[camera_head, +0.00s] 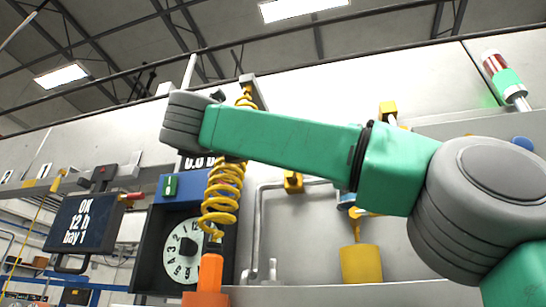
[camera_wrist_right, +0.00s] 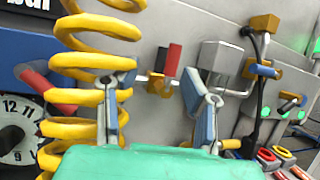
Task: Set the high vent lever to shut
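My right arm reaches in from the right in the head view, and its grey wrist end (camera_head: 184,122) is high in front of the panel. Its gripper is hidden there. In the right wrist view my right gripper (camera_wrist_right: 156,76) is open, its two blue-grey fingers spread with nothing seen between them. Beyond the gap are a red-and-black handle (camera_wrist_right: 172,60) and a yellow block (camera_wrist_right: 159,86) on the grey panel. A grey box-like piece (camera_wrist_right: 220,60) sits behind the right finger. No label marks the high vent lever, so I cannot tell which part it is. My left gripper is out of view.
A yellow coiled hose (camera_head: 222,190) hangs close to my right wrist; it also fills the left of the wrist view (camera_wrist_right: 85,62). A dial (camera_head: 184,250), a dark sign (camera_head: 82,222) and an orange post (camera_head: 209,275) stand at left. A yellow cylinder (camera_head: 361,264) is below my arm.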

